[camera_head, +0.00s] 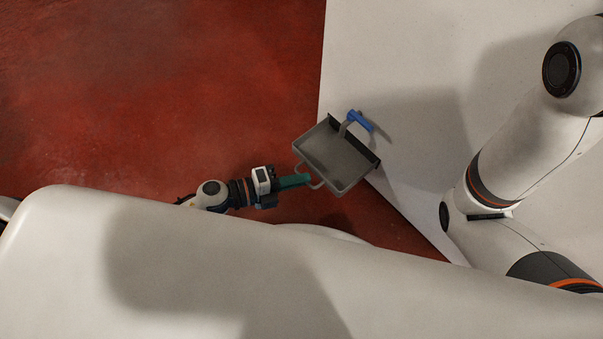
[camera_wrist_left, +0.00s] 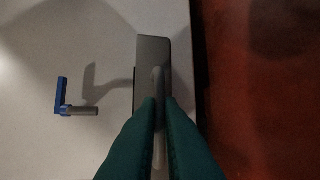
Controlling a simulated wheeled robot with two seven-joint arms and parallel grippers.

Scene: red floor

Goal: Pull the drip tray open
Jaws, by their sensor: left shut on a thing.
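The drip tray (camera_head: 335,158) is a grey, open-topped box in the head view. Its empty inside shows, and its far end meets a dark strip at the white panel. A loop handle (camera_head: 299,167) is on its near end. My left gripper (camera_head: 306,179) reaches it from the left, its green fingers shut on the handle. In the left wrist view the green fingers (camera_wrist_left: 160,105) close around the pale handle bar (camera_wrist_left: 158,135), with the grey tray (camera_wrist_left: 152,48) beyond. The fingers hide part of the handle. My right gripper is not in view.
A blue lever (camera_head: 360,121) with a grey bar stands at the tray's far end; it also shows in the left wrist view (camera_wrist_left: 62,95). The white panel (camera_head: 430,60) fills the right side. Bare red floor (camera_head: 150,90) lies to the left.

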